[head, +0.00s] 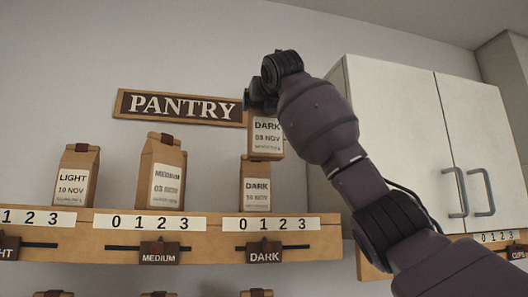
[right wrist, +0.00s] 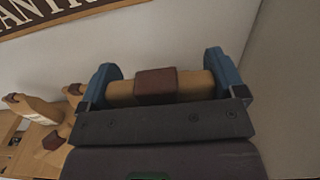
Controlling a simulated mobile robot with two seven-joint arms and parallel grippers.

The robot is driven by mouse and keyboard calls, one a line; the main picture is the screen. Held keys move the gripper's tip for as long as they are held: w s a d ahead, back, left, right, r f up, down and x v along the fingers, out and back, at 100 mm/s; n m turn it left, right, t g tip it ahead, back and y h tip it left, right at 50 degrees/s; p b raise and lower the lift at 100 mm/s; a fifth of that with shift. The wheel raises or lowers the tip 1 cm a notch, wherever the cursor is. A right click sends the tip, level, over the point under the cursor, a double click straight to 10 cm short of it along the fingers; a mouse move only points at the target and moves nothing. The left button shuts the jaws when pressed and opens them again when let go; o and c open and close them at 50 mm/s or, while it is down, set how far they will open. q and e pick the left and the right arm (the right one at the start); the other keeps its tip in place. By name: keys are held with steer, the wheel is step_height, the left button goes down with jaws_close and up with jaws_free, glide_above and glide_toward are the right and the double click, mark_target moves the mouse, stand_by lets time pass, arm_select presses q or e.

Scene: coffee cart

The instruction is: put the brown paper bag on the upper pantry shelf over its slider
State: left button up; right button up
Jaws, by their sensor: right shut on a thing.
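The brown paper bag (head: 266,140), labelled DARK 03 NOV, is in the air, its base at about the top of another DARK bag (head: 256,186) on the upper pantry shelf (head: 200,246). I cannot tell whether the two bags touch. My right gripper (head: 262,98) is shut on the held bag near its top; my arm hides part of it. In the right wrist view the bag's folded top (right wrist: 160,86) lies between the blue fingers of the gripper (right wrist: 158,84). The DARK slider (head: 265,253) is on the shelf front below. My left gripper is not in view.
A MEDIUM bag (head: 162,172) and a LIGHT bag (head: 75,176) stand on the shelf to the left. A PANTRY sign (head: 178,107) hangs behind. A white cabinet (head: 400,130) stands close on the right. More bags show below the shelf.

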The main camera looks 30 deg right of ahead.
mark_target(264, 160)
step_height(264, 160, down, 11)
steer(key=shift+r, duration=0.1)
steer(key=shift+f, duration=0.7)
steer(key=shift+f, duration=0.15)
steer(key=o, duration=1)
steer(key=shift+o, duration=0.5)
